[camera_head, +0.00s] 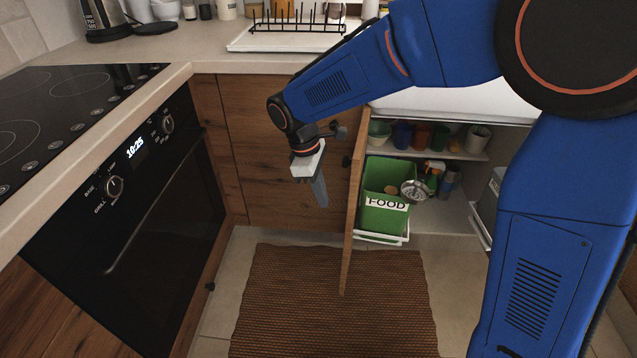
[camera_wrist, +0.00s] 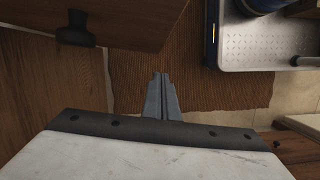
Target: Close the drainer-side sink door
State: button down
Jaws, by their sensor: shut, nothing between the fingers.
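The drainer-side sink door (camera_head: 352,215) is wooden and stands open, nearly edge-on in the head view. A small dark knob (camera_head: 346,161) is on its left-hand face. My gripper (camera_head: 322,197) is shut and empty, pointing down just left of the door, on its knob side. A small gap shows between the fingers and the door. In the wrist view my closed fingers (camera_wrist: 161,76) point over the floor mat. A wooden panel with a dark knob (camera_wrist: 76,29), apparently this door, fills the upper left there.
The open cabinet holds a green FOOD bin (camera_head: 385,190), a spray bottle (camera_head: 433,178) and several pots on a shelf. An oven (camera_head: 150,220) stands at the left. A brown mat (camera_head: 320,310) covers the floor. A dish rack (camera_head: 297,24) sits on the counter behind.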

jog(key=shift+s+d+f, duration=0.15)
jog(key=shift+d+f, duration=0.25)
jog(key=shift+d, duration=0.35)
jog(key=shift+s+d+f, duration=0.1)
jog(key=shift+d+f, duration=0.3)
jog(key=shift+d, duration=0.4)
jog(key=shift+s+d+f, duration=0.15)
jog(key=shift+d+f, duration=0.25)
jog(key=shift+d, duration=0.35)
jog(key=shift+d, duration=0.15)
